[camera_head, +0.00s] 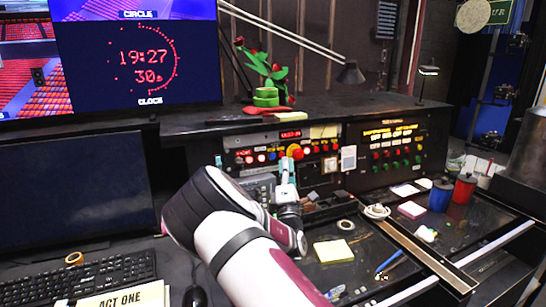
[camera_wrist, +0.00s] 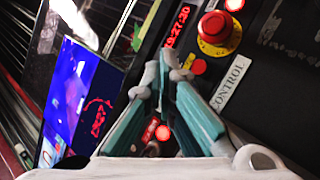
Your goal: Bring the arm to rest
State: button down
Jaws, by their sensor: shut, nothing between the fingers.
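My arm (camera_head: 235,235) reaches from the bottom of the head view toward the button panel at the back of the desk. My gripper (camera_head: 284,165) is in front of the panel, near a big red knob on a yellow base (camera_head: 295,152). In the wrist view my gripper (camera_wrist: 166,62) has teal fingers that meet at the tips, with nothing between them. The red knob (camera_wrist: 214,27) also shows there, to the right of the fingertips. A lit red button (camera_wrist: 163,132) shows between the fingers lower down. The gripper hides part of the panel.
A monitor with a clock (camera_head: 140,55) stands at the left, above a dark screen (camera_head: 70,190) and a keyboard (camera_head: 100,275). Red and blue cups (camera_head: 464,188), sticky notes (camera_head: 333,251) and a tape roll (camera_head: 346,225) lie on the desk at right. A lamp (camera_head: 350,73) hangs above the console.

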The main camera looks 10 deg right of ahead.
dwell(0.3)
jog(key=s+d+r+m+g+h, duration=0.15)
jog(key=s+d+m+g, duration=0.25)
jog(key=d+m+g, duration=0.8)
jog(key=s+a+r+m+g+y, duration=0.25)
jog(key=s+a, duration=0.25)
jog(key=s, duration=0.7)
jog(key=s+a+r+m+g+y, duration=0.1)
jog(key=s+a+r+m+y, duration=0.3)
jog(key=s, duration=0.7)
jog(key=s+f+m+g+h, duration=0.1)
jog(key=s+f+g, duration=0.2)
jog(key=s, duration=1.8)
jog(key=shift+s+a+g+h, duration=0.2)
jog(key=shift+a+g+h, duration=0.2)
jog(key=shift+g, duration=0.15)
